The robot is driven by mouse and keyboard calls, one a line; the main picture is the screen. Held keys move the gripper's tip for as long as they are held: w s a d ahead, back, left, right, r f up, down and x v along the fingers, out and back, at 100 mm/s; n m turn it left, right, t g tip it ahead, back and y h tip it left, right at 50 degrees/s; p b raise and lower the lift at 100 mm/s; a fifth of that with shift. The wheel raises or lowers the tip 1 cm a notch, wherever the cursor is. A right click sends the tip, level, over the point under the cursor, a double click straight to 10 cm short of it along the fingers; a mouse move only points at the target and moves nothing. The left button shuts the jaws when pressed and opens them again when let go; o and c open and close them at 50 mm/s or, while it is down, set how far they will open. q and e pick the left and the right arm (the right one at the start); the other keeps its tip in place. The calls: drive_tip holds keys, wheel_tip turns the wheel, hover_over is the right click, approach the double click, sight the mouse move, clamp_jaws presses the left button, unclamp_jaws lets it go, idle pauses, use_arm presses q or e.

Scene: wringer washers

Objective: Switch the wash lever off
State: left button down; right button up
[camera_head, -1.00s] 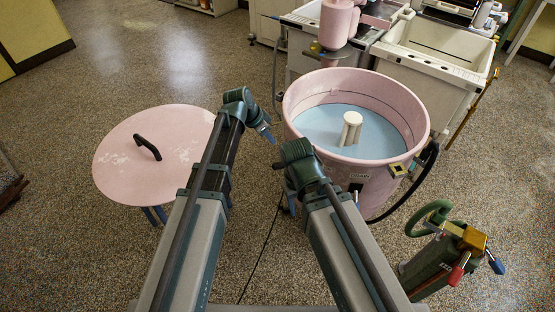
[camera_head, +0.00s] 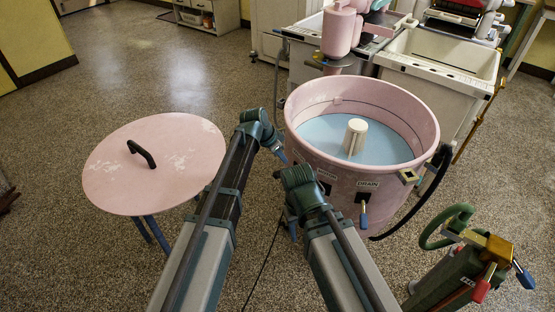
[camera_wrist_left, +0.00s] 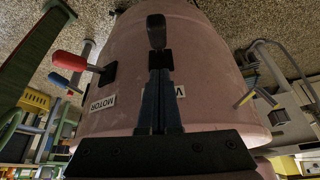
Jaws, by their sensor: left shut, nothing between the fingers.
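The pink washer tub (camera_head: 400,195) stands in front of my arms. In the left wrist view its wall (camera_wrist_left: 215,60) shows with labels, one reading MOTOR and one partly hidden that starts with W. The wash lever (camera_wrist_left: 156,32), with a black handle on a dark mount, sticks out beside the partly hidden label. A red-handled lever (camera_wrist_left: 75,62) is by the MOTOR label. My left gripper (camera_head: 281,156) is shut and empty at the tub's left side; in the wrist view its fingertips (camera_wrist_left: 161,73) appear just at the lever's mount; contact cannot be told. My right gripper is hidden behind its wrist.
A round pink lid (camera_head: 175,190) with a black handle is on a blue-legged stand at left. A blue-handled DRAIN lever (camera_head: 363,212) hangs on the tub's front. A green post (camera_head: 470,270) with red and blue handles stands at right. White washers are behind.

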sight(280, 172)
use_arm(q)
drive_tip(key=f+b, duration=0.1)
drive_tip(key=f, duration=0.1)
drive_tip(key=a+f+b, duration=0.1)
drive_tip(key=shift+s+f+b, duration=0.3)
drive_tip(key=shift+s+f, duration=0.05)
drive_tip(key=shift+s, duration=0.05)
drive_tip(key=shift+a, duration=0.1)
drive_tip(key=shift+s+a+f+b, duration=0.2)
drive_tip(key=shift+f+b, duration=0.1)
drive_tip(key=shift+b, duration=0.25)
drive_tip(key=shift+s+a+f+t+h+b, duration=0.15)
drive_tip(key=shift+f+t+h+b, duration=0.2)
drive_tip(key=shift+h+b, duration=0.25)
drive_tip(key=f+h+b, duration=0.1)
drive_tip(key=f+b, duration=0.1)
drive_tip(key=b, duration=0.1)
drive_tip(key=a+f+t+h+b, duration=0.1)
drive_tip(key=b, duration=0.3)
drive_tip(key=s+f+t+h+b, duration=0.1)
drive_tip(key=f+b, duration=0.1)
drive_tip(key=b, duration=0.2)
drive_tip(key=shift+a+f, duration=0.3)
drive_tip(key=shift+s+f+b, duration=0.1)
drive_tip(key=shift+s+b, duration=0.05)
drive_tip(key=shift+b, duration=0.2)
